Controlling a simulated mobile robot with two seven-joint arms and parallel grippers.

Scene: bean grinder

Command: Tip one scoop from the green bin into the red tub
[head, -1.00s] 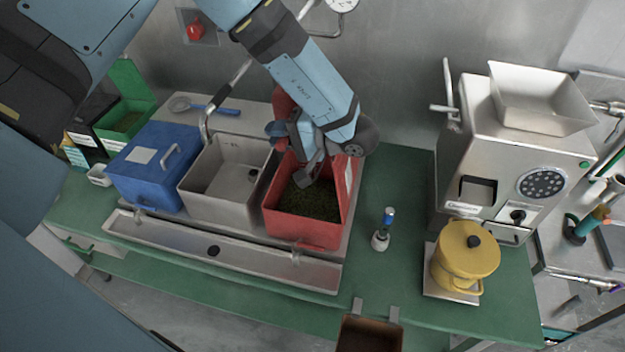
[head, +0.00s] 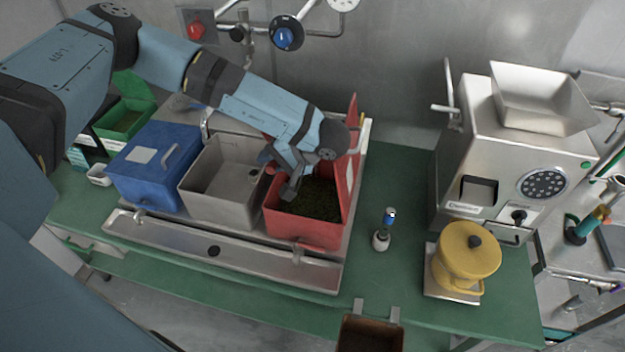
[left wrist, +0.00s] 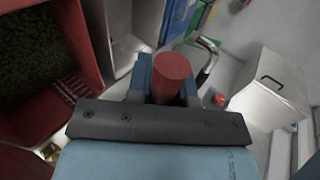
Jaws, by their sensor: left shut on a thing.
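The red tub (head: 300,230) stands on the metal tray with its lid (head: 352,150) upright; dark green bits lie inside. My left gripper (head: 288,190) is over the tub's left part. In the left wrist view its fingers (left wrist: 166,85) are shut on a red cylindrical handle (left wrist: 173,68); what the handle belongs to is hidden. The tub also shows in that view (left wrist: 90,40), at left. The green bin (head: 122,120) stands at the far left, lid open, with dark contents. My right gripper is out of view.
A lidded blue bin (head: 150,180) and an open grey bin (head: 215,195) stand left of the tub. A small blue-topped bottle (head: 382,235), yellow pot (head: 466,255) and steel grinder (head: 500,160) are right. A brown box (head: 370,335) is at the front edge.

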